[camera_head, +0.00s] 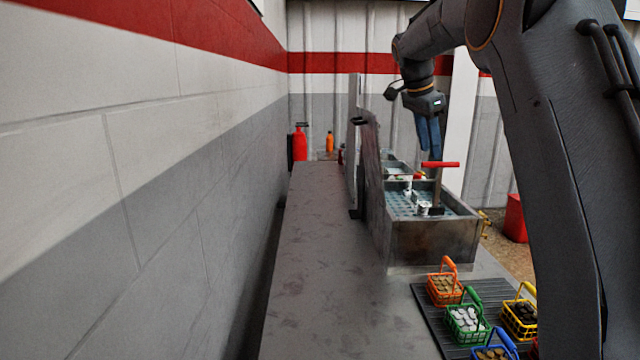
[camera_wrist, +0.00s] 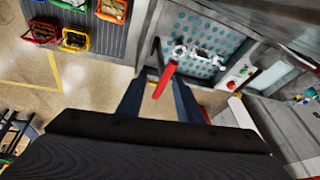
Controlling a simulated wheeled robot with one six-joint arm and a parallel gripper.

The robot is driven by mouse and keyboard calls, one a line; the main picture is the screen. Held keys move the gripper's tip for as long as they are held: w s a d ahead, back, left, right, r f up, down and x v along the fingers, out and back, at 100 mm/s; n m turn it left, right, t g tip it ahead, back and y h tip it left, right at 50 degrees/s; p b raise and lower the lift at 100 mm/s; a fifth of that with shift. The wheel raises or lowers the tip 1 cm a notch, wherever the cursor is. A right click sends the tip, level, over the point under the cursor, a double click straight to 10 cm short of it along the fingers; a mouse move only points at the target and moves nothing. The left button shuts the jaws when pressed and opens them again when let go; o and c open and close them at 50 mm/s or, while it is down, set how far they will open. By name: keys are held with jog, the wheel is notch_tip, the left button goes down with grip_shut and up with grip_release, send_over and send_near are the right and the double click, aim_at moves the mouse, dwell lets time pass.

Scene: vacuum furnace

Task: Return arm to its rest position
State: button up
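My gripper (camera_head: 431,157) hangs from my arm with its fingers pointing down over the metal tank (camera_head: 432,243). It also shows in the wrist view (camera_wrist: 160,82), where the two fingers stand apart with a gap on each side of the red handle. The red T-shaped handle (camera_head: 445,164) is at or just below the fingertips, on a dark post that stands in the tank. The handle appears between the fingers in the wrist view (camera_wrist: 164,80). Contact is not visible, and the gripper looks open and empty.
Small wire baskets, orange (camera_head: 445,290), green (camera_head: 468,334), yellow (camera_head: 519,327) and blue (camera_head: 488,354), stand on a dark ribbed mat (camera_head: 428,308). An upright panel (camera_head: 374,185) borders the tank's left. The worktop (camera_head: 322,270) is clear to its left, beside the wall (camera_head: 150,150).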

jog(key=s+a+f+n+y, duration=0.1)
jog(key=s+a+f+n, duration=0.3)
jog(key=s+f, duration=0.6)
jog(key=s+a+f+n+y+b, duration=0.1)
jog(key=s+a+f+n, duration=0.3)
jog(key=s+f, duration=0.5)
jog(key=s+a+f+n+g+y, duration=0.1)
jog(key=s+a+f+n, duration=0.3)
jog(key=s, duration=1.5)
jog(key=shift+a+f+n+y, duration=0.45)
jog(key=shift+f+n, duration=1.45)
jog(key=shift+f, duration=1.4)
